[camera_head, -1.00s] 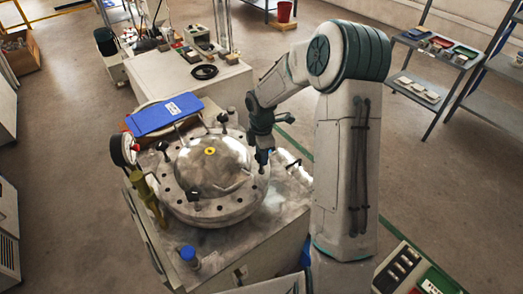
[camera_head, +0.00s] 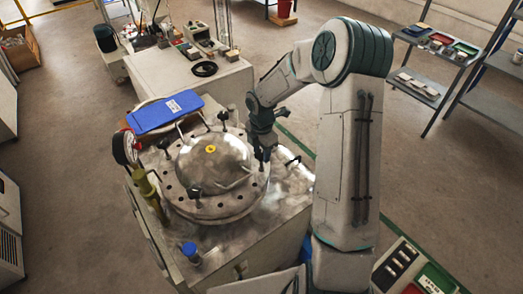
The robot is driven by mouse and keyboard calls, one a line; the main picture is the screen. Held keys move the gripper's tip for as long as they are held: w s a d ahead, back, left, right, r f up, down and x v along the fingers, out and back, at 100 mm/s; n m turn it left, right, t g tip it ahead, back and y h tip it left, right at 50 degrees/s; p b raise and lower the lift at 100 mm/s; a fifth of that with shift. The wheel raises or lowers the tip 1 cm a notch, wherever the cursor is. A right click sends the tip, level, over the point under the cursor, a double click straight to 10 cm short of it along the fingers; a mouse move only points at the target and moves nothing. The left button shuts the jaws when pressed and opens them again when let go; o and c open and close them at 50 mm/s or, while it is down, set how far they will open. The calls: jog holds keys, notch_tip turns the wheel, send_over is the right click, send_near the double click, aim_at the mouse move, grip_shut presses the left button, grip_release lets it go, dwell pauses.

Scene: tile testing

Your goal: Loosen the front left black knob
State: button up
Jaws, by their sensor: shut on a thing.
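A round metal vessel with a domed lid (camera_head: 215,165) and a wide bolt-hole flange stands on a metal-topped bench. A black knob (camera_head: 194,195) stands on the flange at the front left of the picture. Other black knobs stand at the back left (camera_head: 163,145) and at the back (camera_head: 222,117). My gripper (camera_head: 263,152) points down at the right side of the flange and is shut on a black knob there. The fingers largely hide that knob, so its exact contact is hard to see.
A pressure gauge (camera_head: 131,148) on a yellow-green post stands left of the vessel. A blue clipboard (camera_head: 165,113) lies behind it. A blue-capped bottle (camera_head: 190,252) stands at the bench front.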

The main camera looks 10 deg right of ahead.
jog(key=shift+w+r, duration=0.1)
jog(key=o, duration=1)
notch_tip(320, 180, up, 14)
jog(key=shift+f+b, duration=0.1)
jog(key=shift+b, duration=0.5)
jog(key=s+r+m+t, duration=0.1)
jog(key=s+r+m, duration=0.1)
jog(key=s+m, duration=0.5)
jog(key=s+r+m+t, duration=0.1)
jog(key=s+r+m, duration=0.2)
jog(key=s+m, duration=0.5)
jog(key=s+r+m+t, duration=0.1)
jog(key=s+r+m, duration=0.1)
jog(key=s+m, duration=0.5)
jog(key=shift+s+a+r+m, duration=0.1)
jog(key=shift+s+m, duration=0.05)
jog(key=shift+s, duration=0.95)
jog(key=shift+s+a+r+m, duration=0.1)
jog(key=shift+s+m, duration=0.05)
jog(key=shift+s, duration=0.9)
